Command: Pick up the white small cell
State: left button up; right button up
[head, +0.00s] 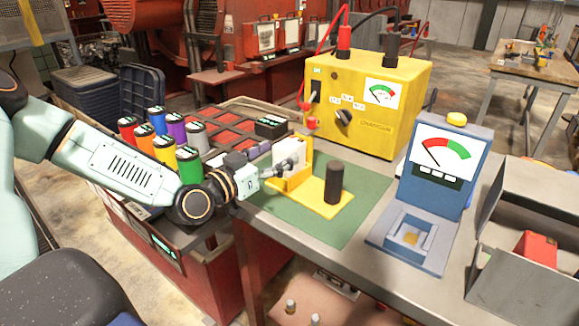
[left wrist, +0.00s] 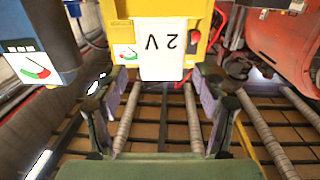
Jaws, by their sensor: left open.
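The white small cell (head: 283,151) is a white block standing at the yellow holder (head: 325,203) on the green mat. In the left wrist view the cell (left wrist: 163,50) shows a dark "2V" marking, upside down, against yellow. My left gripper (head: 286,166) is open in front of the cell. In the left wrist view its two fingers (left wrist: 163,85) are spread wide, with the cell's near end between and just beyond the tips. I cannot tell whether either finger touches it. My right gripper is not in view.
A dark cylinder (head: 334,183) stands on the holder's yellow base. A yellow meter box (head: 365,105) stands behind, and a blue tester (head: 437,165) to the right. Several coloured cells (head: 163,150) stand left of my gripper. The green mat (head: 350,225) has bare room in front.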

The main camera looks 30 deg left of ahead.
aim_at(288, 143)
pick_arm(q)
jog(key=shift+w+d+r+b, duration=0.2)
jog(key=shift+d+r+b, duration=0.1)
jog(key=shift+b, duration=0.2)
jog(key=w, duration=0.1)
jog(key=w+b, duration=0.2)
jog(key=w, duration=0.1)
jog(key=shift+a+f, duration=0.2)
jog(key=shift+f, duration=0.15)
jog(key=shift+w+r, duration=0.1)
jog(key=shift+w, duration=0.1)
jog(key=shift+d+r+b, duration=0.3)
jog(key=shift+r+b, duration=0.05)
jog(key=shift+a+f, duration=0.1)
jog(key=shift+w+a+f, duration=0.1)
jog(key=shift+w, duration=0.05)
jog(key=shift+c, duration=1.1)
jog(key=c, duration=0.5)
grip_shut()
